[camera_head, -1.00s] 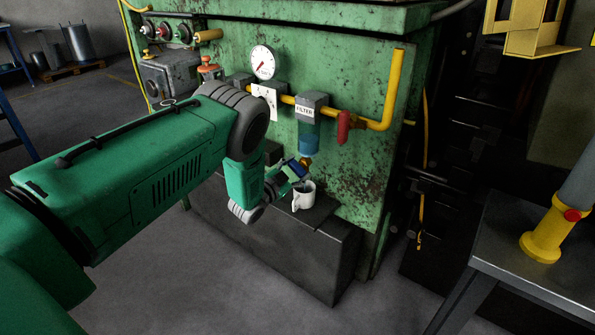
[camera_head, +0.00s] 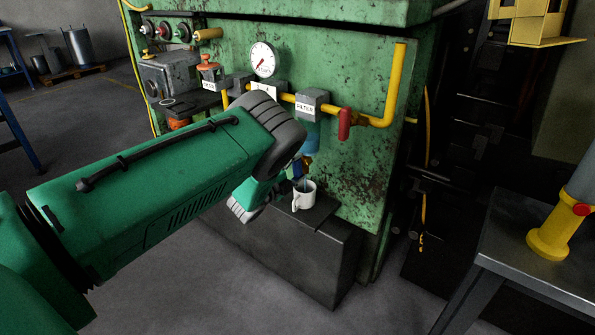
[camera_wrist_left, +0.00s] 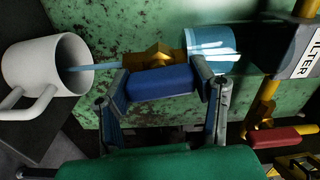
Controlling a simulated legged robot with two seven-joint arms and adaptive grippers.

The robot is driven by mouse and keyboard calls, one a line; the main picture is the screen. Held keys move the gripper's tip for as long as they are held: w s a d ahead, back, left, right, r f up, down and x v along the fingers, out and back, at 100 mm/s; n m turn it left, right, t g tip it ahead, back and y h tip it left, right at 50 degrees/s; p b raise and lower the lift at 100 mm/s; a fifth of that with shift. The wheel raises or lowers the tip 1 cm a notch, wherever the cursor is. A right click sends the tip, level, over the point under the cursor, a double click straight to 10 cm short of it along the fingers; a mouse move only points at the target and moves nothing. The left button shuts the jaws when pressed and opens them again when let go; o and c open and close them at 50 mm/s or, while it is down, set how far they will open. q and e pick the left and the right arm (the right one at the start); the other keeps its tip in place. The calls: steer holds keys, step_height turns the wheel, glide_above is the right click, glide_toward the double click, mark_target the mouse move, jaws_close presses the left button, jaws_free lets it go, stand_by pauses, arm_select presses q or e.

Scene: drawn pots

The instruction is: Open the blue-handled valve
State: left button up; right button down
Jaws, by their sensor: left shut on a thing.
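The blue handle (camera_wrist_left: 158,85) sits on a brass valve (camera_wrist_left: 152,55) below the filter bowl (camera_head: 312,135). My left gripper (camera_wrist_left: 160,80) is shut on the blue handle, with a finger at each end of it in the wrist view. A thin pale-blue stream (camera_wrist_left: 95,67) runs from the valve into a white mug (camera_wrist_left: 45,68). In the head view the mug (camera_head: 305,196) stands upright under the valve, and my left arm hides most of the gripper. My right gripper is not in view.
The mug stands on a dark box (camera_head: 290,250) against the green machine. A red handle (camera_head: 344,124) on a yellow pipe (camera_head: 396,80), a gauge (camera_head: 262,60) and an orange knob (camera_head: 208,68) are close by. A metal table (camera_head: 530,255) stands at right.

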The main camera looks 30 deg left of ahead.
arm_select(q)
steer(key=shift+s+d+f+m, duration=0.15)
steer(key=shift+f+m, duration=0.2)
steer(key=shift+m, duration=0.25)
steer(key=shift+f, duration=0.1)
steer(key=o, duration=1.1)
steer(key=shift+c, duration=0.2)
steer(key=shift+o, duration=0.5)
steer(key=shift+r, duration=0.2)
steer(key=shift+s, duration=0.25)
steer(key=s+a, duration=0.1)
steer(key=s, duration=1)
steer(key=shift+s, duration=0.15)
